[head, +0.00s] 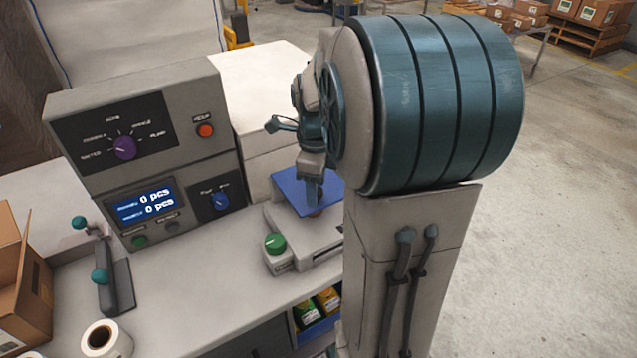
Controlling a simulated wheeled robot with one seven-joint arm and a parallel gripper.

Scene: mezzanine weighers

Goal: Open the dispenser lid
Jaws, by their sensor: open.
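I cannot make out with certainty which thing is the dispenser or its lid. My gripper (314,196) is open and points down over the blue plate (292,188) of a small grey bench unit. A small brownish patch shows just below the fingertips; I cannot tell what it is or whether they touch it. The unit has a green knob (274,243) at its front left. My arm hides the unit's right side and part of the gripper.
A grey control console (185,165) with knobs and a "0 pcs" display stands at left on the bench. In front of it are a dark lever fixture (122,285) with teal balls, a white roll (116,343) and an open cardboard box (36,290). Pale boxes (262,75) stand behind.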

